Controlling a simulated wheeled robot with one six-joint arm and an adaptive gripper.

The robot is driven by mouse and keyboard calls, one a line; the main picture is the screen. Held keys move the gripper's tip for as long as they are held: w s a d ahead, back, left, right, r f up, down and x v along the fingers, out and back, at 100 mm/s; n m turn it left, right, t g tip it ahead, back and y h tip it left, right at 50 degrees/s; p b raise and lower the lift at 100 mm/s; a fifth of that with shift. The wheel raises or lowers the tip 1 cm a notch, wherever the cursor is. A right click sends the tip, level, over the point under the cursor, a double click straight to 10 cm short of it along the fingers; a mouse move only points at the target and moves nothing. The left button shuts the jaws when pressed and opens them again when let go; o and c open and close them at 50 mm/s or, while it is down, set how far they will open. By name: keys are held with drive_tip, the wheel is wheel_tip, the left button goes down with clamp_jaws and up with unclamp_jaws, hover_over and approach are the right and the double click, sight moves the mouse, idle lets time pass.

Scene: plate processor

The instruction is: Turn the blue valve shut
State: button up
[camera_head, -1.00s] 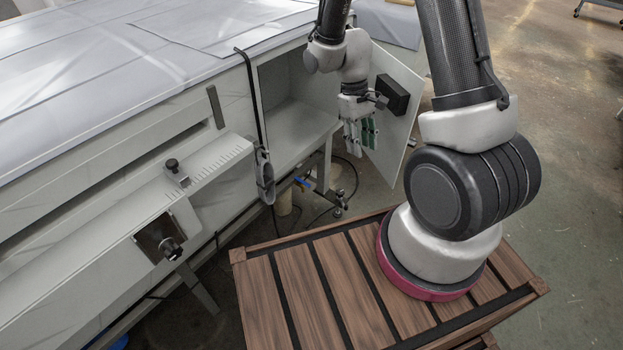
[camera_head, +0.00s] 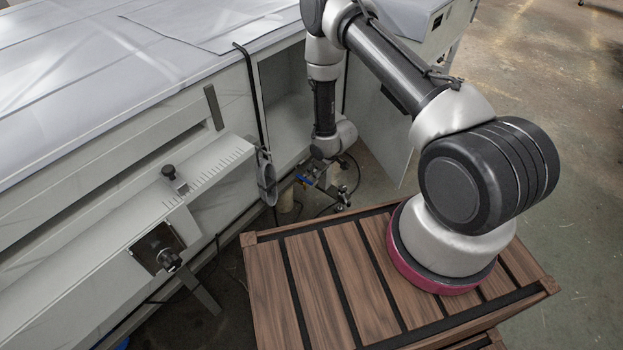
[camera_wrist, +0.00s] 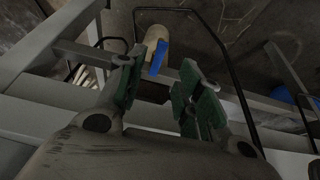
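The blue valve handle (camera_wrist: 160,58) shows in the wrist view, beside a tan pipe end (camera_wrist: 155,36), just beyond my fingertips. In the head view a small bit of blue, which looks like the handle (camera_head: 305,180), shows low beneath the machine's cabinet. My gripper (camera_wrist: 155,85) is open, with green pads on both fingers and a clear gap between them. The handle lies beyond this gap, and I see no contact.
The white machine (camera_head: 110,130) fills the left, with an open cabinet (camera_head: 290,120) and a door panel (camera_head: 385,140) close to my arm. Grey frame bars (camera_wrist: 60,55) and a black hose (camera_wrist: 225,65) surround the valve. Open floor (camera_head: 560,150) lies right.

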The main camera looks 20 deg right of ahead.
sight(309, 182)
drive_tip(key=x, duration=0.7)
drive_tip(key=shift+s, duration=0.1)
clamp_jaws()
